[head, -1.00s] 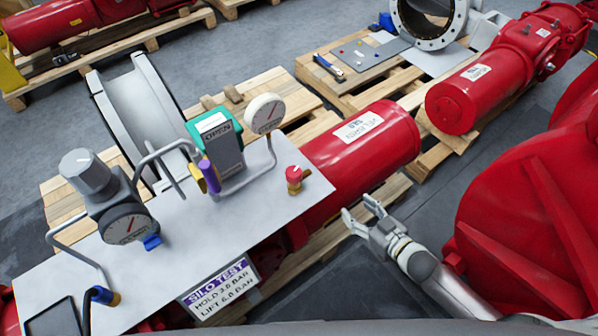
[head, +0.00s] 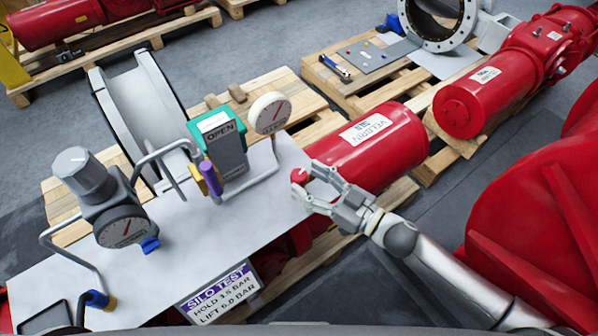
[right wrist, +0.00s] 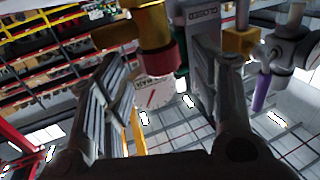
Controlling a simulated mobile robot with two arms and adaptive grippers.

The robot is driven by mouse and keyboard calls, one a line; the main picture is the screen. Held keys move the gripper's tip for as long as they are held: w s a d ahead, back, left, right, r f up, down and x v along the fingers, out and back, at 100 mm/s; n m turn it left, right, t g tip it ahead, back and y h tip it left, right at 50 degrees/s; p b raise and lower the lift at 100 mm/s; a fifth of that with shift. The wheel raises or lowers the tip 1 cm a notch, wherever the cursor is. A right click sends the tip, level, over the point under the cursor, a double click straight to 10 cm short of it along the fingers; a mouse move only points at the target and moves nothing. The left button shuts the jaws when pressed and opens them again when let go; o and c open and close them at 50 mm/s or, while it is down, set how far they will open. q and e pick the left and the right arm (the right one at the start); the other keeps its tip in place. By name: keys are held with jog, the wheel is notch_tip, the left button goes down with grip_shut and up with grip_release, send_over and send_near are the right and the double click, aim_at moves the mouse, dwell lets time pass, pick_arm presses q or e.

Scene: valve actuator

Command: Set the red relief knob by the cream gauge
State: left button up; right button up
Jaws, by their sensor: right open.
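The red relief knob (head: 299,176) sits near the right edge of the grey panel (head: 190,235). My right gripper (head: 309,183) is open at the knob, its fingers partly covering it. In the right wrist view the knob (right wrist: 161,60), on its brass body (right wrist: 152,25), appears between the two spread fingers; I cannot tell whether either touches it. The cream gauge (head: 268,114) stands behind the knob to the left, its red needle slanted. Its face (right wrist: 152,93) also shows in the right wrist view. My left gripper is not in view.
A dark gauge with regulator (head: 122,227) is farther left. A SILO TEST sign (head: 217,293) hangs at the panel's front. A red cylinder (head: 375,148) lies behind my gripper.

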aim_at(299, 174)
jog(key=shift+x, duration=1.8)
jog(key=c, duration=1)
jog(key=shift+r+n+g+y+p, duration=0.1)
jog(key=shift+n+g+y+p, duration=0.25)
jog(key=shift+n+g, duration=0.15)
jog(key=shift+c, duration=0.2)
jog(key=shift+n+g+y, duration=0.65)
jog(key=shift+n+g, duration=0.15)
jog(key=shift+g, duration=0.5)
